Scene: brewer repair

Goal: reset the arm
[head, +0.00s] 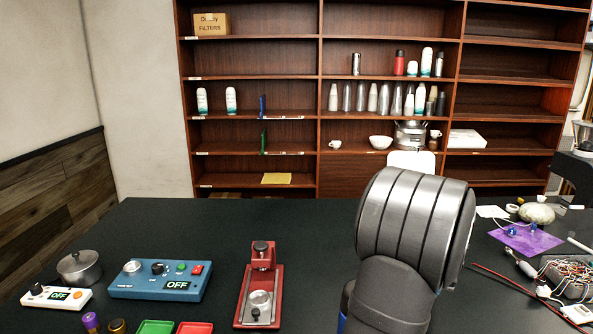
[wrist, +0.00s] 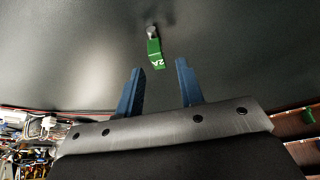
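In the wrist view my gripper (wrist: 159,63) shows two blue fingers spread apart with nothing between them. A green tag marked 2A (wrist: 154,54), with a small dark grey end, shows beyond the fingertips against a dark surface. The fingers look apart from it; how far off it is I cannot tell. In the head view a large grey link of my arm stands at the right of centre, over the black table (head: 190,222), and hides what is behind it. The fingers cannot be made out there.
Green (head: 156,327) and red (head: 195,328) trays lie at the front. Wires and electronics (head: 570,275) crowd the right. Shelves (head: 250,60) stand behind.

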